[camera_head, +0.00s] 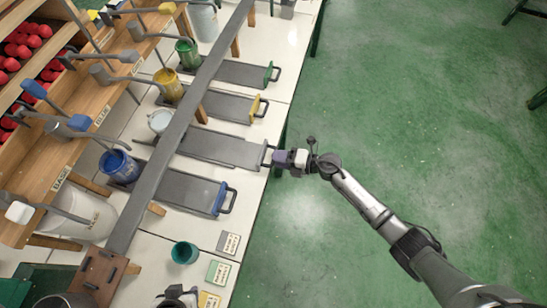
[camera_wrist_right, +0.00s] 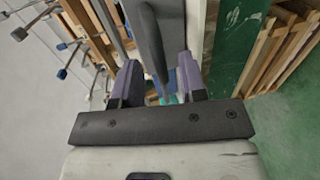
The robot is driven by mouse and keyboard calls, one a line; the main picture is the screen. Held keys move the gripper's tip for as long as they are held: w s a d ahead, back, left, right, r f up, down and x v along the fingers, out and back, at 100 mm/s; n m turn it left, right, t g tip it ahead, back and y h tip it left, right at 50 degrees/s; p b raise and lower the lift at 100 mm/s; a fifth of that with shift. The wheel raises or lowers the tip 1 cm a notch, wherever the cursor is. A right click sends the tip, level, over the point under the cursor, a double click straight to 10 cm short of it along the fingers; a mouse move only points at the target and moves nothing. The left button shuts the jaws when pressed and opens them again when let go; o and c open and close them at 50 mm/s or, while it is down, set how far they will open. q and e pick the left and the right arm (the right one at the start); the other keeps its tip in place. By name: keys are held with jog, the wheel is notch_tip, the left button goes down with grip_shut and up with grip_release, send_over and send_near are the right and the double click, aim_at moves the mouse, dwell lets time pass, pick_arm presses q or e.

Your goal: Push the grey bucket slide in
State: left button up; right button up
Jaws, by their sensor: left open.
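The grey bucket (camera_head: 159,122) sits behind the dark long bar, at the inner end of its slide (camera_head: 222,148). The slide lies flat on the white table. Its handle (camera_head: 267,155) is at the table's front edge, nearer that edge than the neighbouring handles. My right gripper (camera_head: 284,157) is at this handle from the aisle side. In the right wrist view its two purple fingers (camera_wrist_right: 158,80) stand apart with a dark bar between them; whether they grip it is unclear. My left gripper (camera_head: 178,297) is at the bottom edge, partly cut off, open.
Slides with green (camera_head: 272,73), yellow (camera_head: 260,107) and blue (camera_head: 222,198) handles flank the grey one. A teal cup (camera_head: 185,252) and small label cards (camera_head: 228,242) lie at the table's near end.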

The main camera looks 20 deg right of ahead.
jog(key=shift+x, duration=1.15)
jog(key=shift+c, duration=0.2)
grip_shut()
